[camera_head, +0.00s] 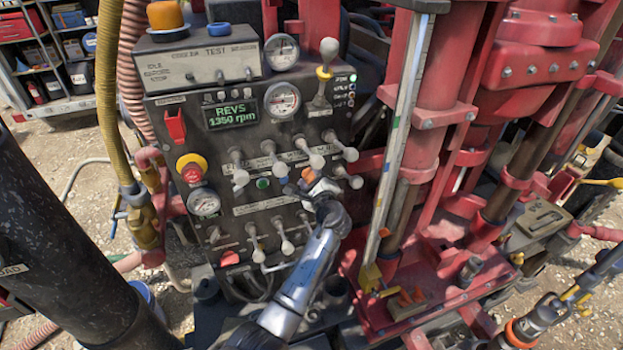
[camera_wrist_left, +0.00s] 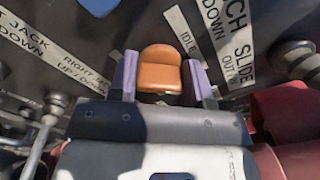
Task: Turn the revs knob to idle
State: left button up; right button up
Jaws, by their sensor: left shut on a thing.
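The revs knob is a small orange knob (camera_wrist_left: 160,70) on the dark panel, beside an "IDLE" label in the left wrist view. In the head view its orange top (camera_head: 308,175) shows at the end of my left gripper (camera_head: 316,184). The two purple-grey fingers of my left gripper (camera_wrist_left: 160,78) stand on either side of the knob and are shut on it. The rest of the "IDLE" scale is hidden behind the gripper. The green display (camera_head: 233,114) reads "REVS 1350 rpm".
Several levers with pale knobs, such as one lever (camera_head: 316,160), surround my left gripper closely. Two round gauges (camera_head: 282,100) sit above. A red mast (camera_head: 440,110) with a pale measuring strip (camera_head: 396,150) stands right of the panel. Hoses (camera_head: 107,90) run down its left side.

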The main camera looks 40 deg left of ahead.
pick_arm(q)
jog(key=n+b, duration=0.3)
jog(key=b, duration=0.2)
jog(key=n+b, duration=0.2)
jog(key=shift+f+n, duration=0.25)
jog(key=shift+n, duration=0.05)
jog(key=n+b, duration=0.2)
jog(key=b, duration=0.1)
jog(key=shift+r+n, duration=0.15)
jog(key=shift+n, duration=0.45)
jog(key=shift+r, duration=0.1)
jog(key=o, duration=0.9)
